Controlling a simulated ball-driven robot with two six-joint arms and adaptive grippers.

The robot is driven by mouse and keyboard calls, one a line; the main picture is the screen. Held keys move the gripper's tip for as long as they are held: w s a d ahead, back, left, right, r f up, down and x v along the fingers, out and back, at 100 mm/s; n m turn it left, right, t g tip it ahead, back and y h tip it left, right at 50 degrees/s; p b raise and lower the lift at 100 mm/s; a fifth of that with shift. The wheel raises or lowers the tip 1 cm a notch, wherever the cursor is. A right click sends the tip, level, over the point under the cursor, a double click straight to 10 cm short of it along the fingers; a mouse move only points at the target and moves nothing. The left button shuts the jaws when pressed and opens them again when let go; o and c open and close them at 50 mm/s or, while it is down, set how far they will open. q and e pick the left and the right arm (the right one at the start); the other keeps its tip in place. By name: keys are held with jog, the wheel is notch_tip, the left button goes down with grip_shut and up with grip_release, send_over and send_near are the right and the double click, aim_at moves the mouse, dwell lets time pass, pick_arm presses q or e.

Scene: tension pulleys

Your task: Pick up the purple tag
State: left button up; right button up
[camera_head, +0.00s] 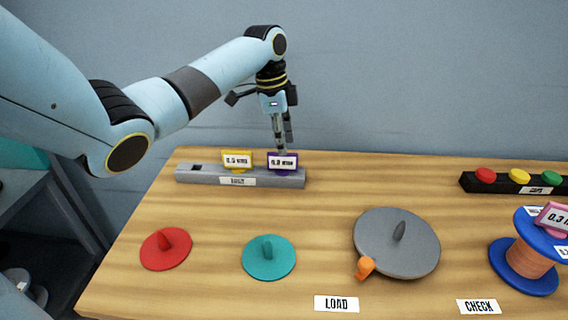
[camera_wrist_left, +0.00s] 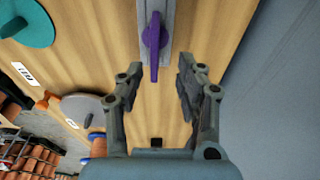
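The purple tag (camera_head: 283,168) stands upright in the right part of a grey slotted rack (camera_head: 205,178) at the table's back left, its white label reading "0.9" or similar. In the left wrist view the purple tag (camera_wrist_left: 154,45) shows edge-on, ahead of the fingertips. My left gripper (camera_head: 282,147) points down just above and behind the tag; contact is hard to judge in the head view. My right gripper is not in view.
A yellow tag (camera_head: 237,166) stands in the rack close left of the purple one. Red (camera_head: 150,252) and teal (camera_head: 280,262) discs, a grey disc (camera_head: 380,250) with an orange peg, and a blue spool (camera_head: 520,280) lie nearer the front. A black button bar (camera_head: 515,187) is at the right.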

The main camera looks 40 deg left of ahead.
aim_at(282, 164)
pick_arm(q)
jog(key=f, duration=0.4)
jog(key=shift+s+d, duration=0.25)
jog(key=shift+s, duration=0.05)
jog(key=shift+w+f, duration=0.1)
jog(key=shift+f, duration=0.05)
jog(key=shift+c, duration=1.6)
grip_shut()
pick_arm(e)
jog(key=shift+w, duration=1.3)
